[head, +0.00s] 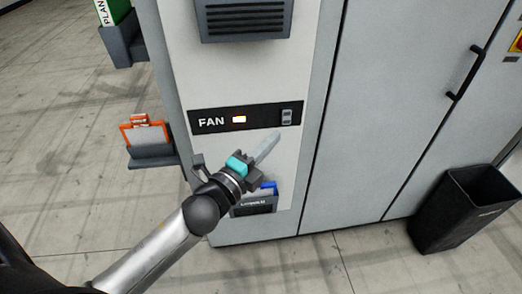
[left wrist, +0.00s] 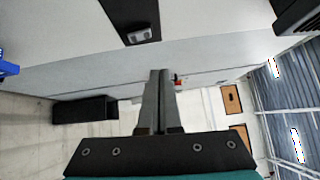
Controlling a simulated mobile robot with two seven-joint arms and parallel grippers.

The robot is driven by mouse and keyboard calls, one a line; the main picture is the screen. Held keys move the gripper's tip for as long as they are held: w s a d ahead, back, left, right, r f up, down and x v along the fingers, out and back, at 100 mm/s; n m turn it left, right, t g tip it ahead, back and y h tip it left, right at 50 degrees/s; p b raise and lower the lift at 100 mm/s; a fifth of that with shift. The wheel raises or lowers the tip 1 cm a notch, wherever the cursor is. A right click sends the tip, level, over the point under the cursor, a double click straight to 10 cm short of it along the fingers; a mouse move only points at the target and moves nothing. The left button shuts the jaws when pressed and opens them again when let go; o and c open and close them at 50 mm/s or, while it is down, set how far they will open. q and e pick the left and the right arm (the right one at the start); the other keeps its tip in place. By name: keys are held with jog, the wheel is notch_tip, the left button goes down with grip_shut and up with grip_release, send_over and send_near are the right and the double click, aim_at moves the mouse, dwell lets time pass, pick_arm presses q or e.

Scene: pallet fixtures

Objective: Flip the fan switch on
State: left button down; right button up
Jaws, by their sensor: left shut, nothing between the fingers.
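The fan switch (head: 287,117) is a small grey rocker at the right end of a black panel (head: 262,118) marked FAN, on the pale cabinet front. My right gripper is in neither view.
A vent (head: 245,22) is above the panel and a labelled holder (head: 254,203) below it. An orange clipboard (head: 146,134) sits in a side holder at left. A cabinet door handle (head: 466,72) and black bin (head: 465,210) are at right.

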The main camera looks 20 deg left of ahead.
pick_arm(q)
jog(key=v, duration=0.3)
jog(key=shift+s+r, duration=0.25)
jog(key=shift+s, duration=0.1)
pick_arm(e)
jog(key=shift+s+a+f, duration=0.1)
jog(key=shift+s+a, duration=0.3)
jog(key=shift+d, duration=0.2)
